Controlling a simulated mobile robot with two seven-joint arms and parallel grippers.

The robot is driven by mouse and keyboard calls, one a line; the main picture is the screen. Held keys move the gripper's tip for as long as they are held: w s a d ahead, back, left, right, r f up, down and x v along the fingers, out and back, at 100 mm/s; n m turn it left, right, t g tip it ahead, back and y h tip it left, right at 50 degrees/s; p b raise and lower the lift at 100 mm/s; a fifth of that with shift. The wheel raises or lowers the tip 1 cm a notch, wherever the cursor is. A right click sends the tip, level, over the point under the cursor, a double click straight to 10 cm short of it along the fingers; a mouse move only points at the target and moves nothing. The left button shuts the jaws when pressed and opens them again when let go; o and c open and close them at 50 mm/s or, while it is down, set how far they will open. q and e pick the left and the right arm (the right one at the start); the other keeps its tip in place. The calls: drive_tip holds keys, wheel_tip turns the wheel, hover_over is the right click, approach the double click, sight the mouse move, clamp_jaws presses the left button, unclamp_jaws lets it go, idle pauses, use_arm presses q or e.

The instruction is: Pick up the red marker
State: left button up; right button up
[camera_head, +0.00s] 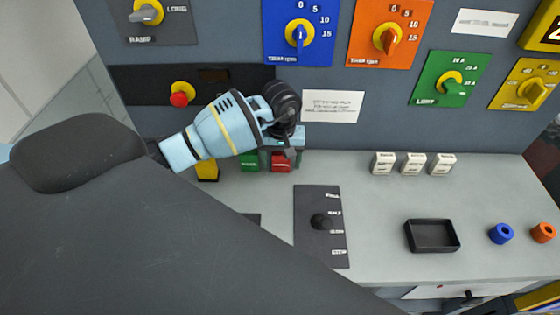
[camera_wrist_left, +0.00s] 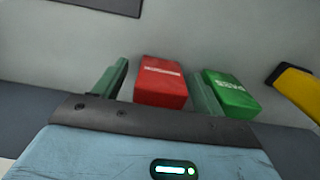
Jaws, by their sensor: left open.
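The red marker (camera_head: 281,163) is a small red block with white lettering, standing on the grey counter below the panel. In the left wrist view the red marker (camera_wrist_left: 160,82) sits between the two green fingers of my left gripper (camera_wrist_left: 158,70). My left gripper (camera_head: 282,157) is open, with gaps seen between the block and the fingers. In the head view the gripper partly hides the block's top. My right gripper is in neither view.
A green block (camera_wrist_left: 232,94) stands close outside one finger; a yellow block (camera_wrist_left: 295,88) is farther right. The counter also holds a dark plate with a knob (camera_head: 320,240), a black tray (camera_head: 432,236), white blocks (camera_head: 413,164), and blue (camera_head: 501,234) and orange (camera_head: 543,232) rings.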

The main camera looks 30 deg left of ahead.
sight(281, 153)
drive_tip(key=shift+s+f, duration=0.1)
use_arm(q)
drive_tip(key=c, duration=1.1)
